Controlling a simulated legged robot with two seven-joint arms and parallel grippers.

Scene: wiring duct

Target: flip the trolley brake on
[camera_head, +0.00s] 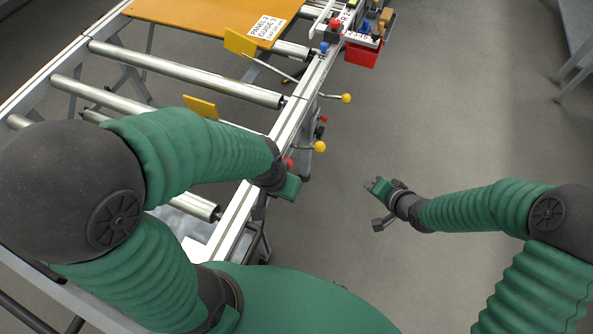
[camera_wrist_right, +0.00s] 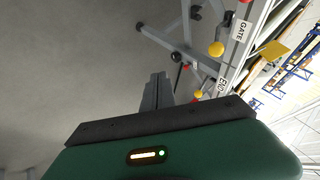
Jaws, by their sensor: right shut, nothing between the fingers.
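Several small levers stick out from the trolley's side rail (camera_head: 300,100). Two end in yellow balls, an upper yellow ball lever (camera_head: 346,98) and a lower yellow ball lever (camera_head: 319,146). I cannot tell which one is the brake. In the right wrist view, a red knob (camera_wrist_right: 176,56) shows near the trolley legs. My right gripper (camera_head: 376,188) is empty, right of the rail and apart from it; its shut fingers (camera_wrist_right: 157,90) show in the wrist view. My left gripper (camera_head: 286,188) is by the rail; its fingers are unclear.
Rollers (camera_head: 180,72) and an orange panel (camera_head: 205,12) lie on the trolley frame. A red bin (camera_head: 362,54) hangs at its far corner. My left arm covers part of the frame. The grey floor (camera_head: 450,110) to the right is clear.

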